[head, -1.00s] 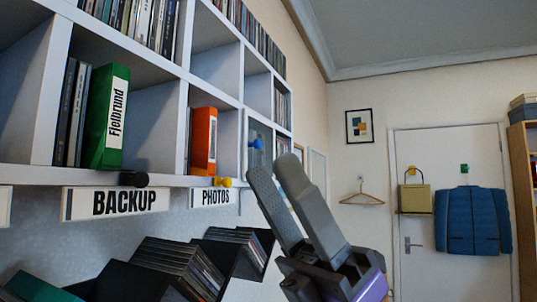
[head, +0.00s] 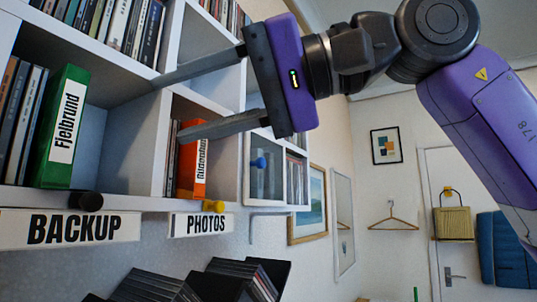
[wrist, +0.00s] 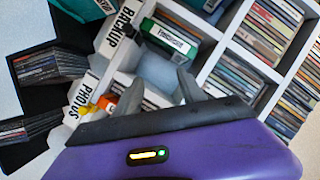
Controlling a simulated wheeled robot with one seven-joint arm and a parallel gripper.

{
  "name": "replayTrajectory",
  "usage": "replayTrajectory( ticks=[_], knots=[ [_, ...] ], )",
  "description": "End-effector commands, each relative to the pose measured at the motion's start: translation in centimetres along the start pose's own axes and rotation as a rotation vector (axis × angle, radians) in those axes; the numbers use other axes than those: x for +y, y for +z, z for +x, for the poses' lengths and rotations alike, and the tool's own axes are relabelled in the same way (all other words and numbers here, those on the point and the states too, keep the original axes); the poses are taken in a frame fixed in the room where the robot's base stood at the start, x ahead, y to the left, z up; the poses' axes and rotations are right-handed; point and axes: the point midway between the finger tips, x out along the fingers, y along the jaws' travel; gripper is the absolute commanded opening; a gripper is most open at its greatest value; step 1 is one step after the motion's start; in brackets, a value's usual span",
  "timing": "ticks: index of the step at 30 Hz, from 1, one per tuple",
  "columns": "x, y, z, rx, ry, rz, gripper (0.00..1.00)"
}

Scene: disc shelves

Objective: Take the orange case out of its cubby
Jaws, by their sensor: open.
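The orange case (head: 186,175) stands upright in the cubby above the PHOTOS label (head: 201,224), with a white spine label. Darker thin cases stand against its left side. My gripper (head: 168,108) is open and empty, its two grey fingers spread wide and pointing left at the shelf. The lower finger crosses in front of the case's top in the head view; I cannot tell if they touch. The upper finger's tip overlaps the divider above. In the wrist view a little orange (wrist: 116,87) shows beside one finger, mostly hidden.
A green case (head: 61,125) stands in the cubby to the left, above the BACKUP label (head: 76,228). A black knob (head: 90,201) and a yellow knob (head: 213,206) stick out at the shelf edge. A small cabinet with a blue knob (head: 259,163) is at the right.

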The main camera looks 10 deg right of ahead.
Motion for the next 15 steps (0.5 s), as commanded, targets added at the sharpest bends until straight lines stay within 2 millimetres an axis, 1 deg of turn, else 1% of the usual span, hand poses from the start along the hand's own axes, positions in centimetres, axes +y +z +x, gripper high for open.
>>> replayTrajectory(
  ticks=[1,2,3,6,9,12,15],
  knots=[
    [0.6,-0.8,0.1,0.015,0.067,-0.106,0.47],
    [1.1,-1.2,0.2,0.021,0.103,-0.167,0.47],
    [2.1,-1.8,0.1,0.025,0.150,-0.241,0.47],
    [4.8,-3.1,-0.3,0.020,0.246,-0.398,0.47],
    [6.5,-3.7,-0.8,-0.001,0.317,-0.541,0.47],
    [7.3,-3.6,-1.1,-0.032,0.352,-0.653,0.47],
    [7.5,-3.5,-1.1,-0.051,0.356,-0.713,0.47]
  ],
)
